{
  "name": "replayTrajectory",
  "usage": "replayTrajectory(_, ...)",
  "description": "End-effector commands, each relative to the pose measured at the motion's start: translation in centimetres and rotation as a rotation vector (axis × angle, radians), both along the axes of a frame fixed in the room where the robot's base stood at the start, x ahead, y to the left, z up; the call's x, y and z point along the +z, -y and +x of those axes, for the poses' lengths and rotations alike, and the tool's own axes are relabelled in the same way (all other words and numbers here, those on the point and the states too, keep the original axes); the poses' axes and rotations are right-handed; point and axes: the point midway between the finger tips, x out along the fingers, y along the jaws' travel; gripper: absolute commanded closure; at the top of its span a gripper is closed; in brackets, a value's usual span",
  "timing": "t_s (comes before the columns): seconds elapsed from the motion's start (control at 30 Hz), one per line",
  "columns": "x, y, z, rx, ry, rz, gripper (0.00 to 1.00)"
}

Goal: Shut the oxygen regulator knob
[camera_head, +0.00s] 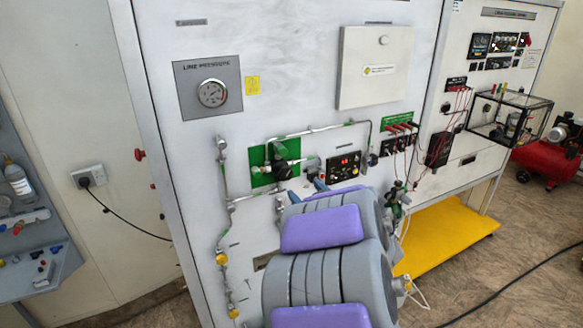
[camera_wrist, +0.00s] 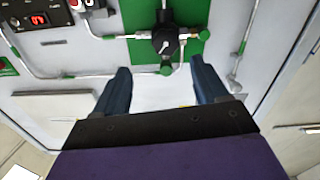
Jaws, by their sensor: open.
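The oxygen regulator knob (camera_head: 281,169) is black and sits on a green plate (camera_head: 257,158) on the white panel, left of a small box with a red display. In the wrist view the knob (camera_wrist: 166,41) is at the upper middle, with a white pointer mark on its face. My gripper (camera_head: 306,190) is open and empty, just below and right of the knob in the head view. In the wrist view my gripper (camera_wrist: 160,68) has its two dark blue fingers apart, with the knob beyond the tips and roughly between them. I see no contact.
Metal pipes with green fittings (camera_wrist: 166,69) run around the knob. The display box (camera_head: 344,167) and a red-lead socket block (camera_head: 400,139) are to its right. A line pressure gauge (camera_head: 212,93) is above left. A yellow platform (camera_head: 447,240) stands low at right.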

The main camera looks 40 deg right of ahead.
Motion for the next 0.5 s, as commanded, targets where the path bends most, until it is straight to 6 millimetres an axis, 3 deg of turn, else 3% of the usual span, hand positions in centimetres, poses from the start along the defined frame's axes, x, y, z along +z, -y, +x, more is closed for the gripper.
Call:
replayTrajectory(0.1,0.2,-0.1,1.7,0.007,-0.001,-0.002,0.27)
replayTrajectory(0.5,-0.4,2.6,8.1,0.004,0.001,0.006,0.27)
